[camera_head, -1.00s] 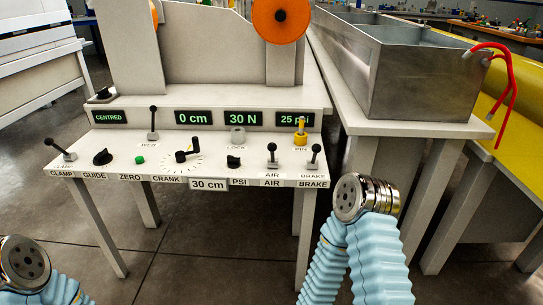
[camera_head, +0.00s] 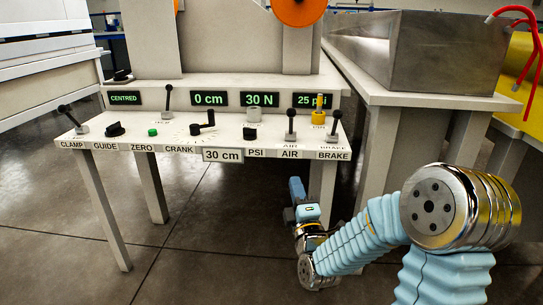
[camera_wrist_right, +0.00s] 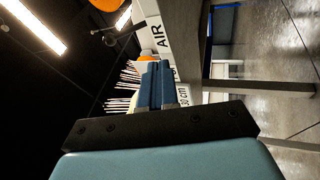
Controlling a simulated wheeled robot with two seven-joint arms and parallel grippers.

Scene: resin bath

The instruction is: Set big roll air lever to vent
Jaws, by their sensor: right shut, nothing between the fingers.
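The air lever (camera_head: 291,126) is a black stick with a round knob on the white control panel (camera_head: 228,124), behind the front AIR label. It stands about upright. My right gripper (camera_head: 296,187) is below the panel's front edge, under the AIR label and apart from the lever. Its blue fingers are together and empty. In the right wrist view the shut fingers (camera_wrist_right: 155,85) point up toward the panel edge, with the AIR label (camera_wrist_right: 160,36) beyond them. My left gripper is not in view.
A brake lever (camera_head: 337,126) stands just right of the air lever. The PSI knob (camera_head: 250,133) and crank (camera_head: 203,127) are to its left. A yellow pin (camera_head: 319,112) stands behind. A metal bath (camera_head: 440,55) is at the right. Floor space is open below the panel.

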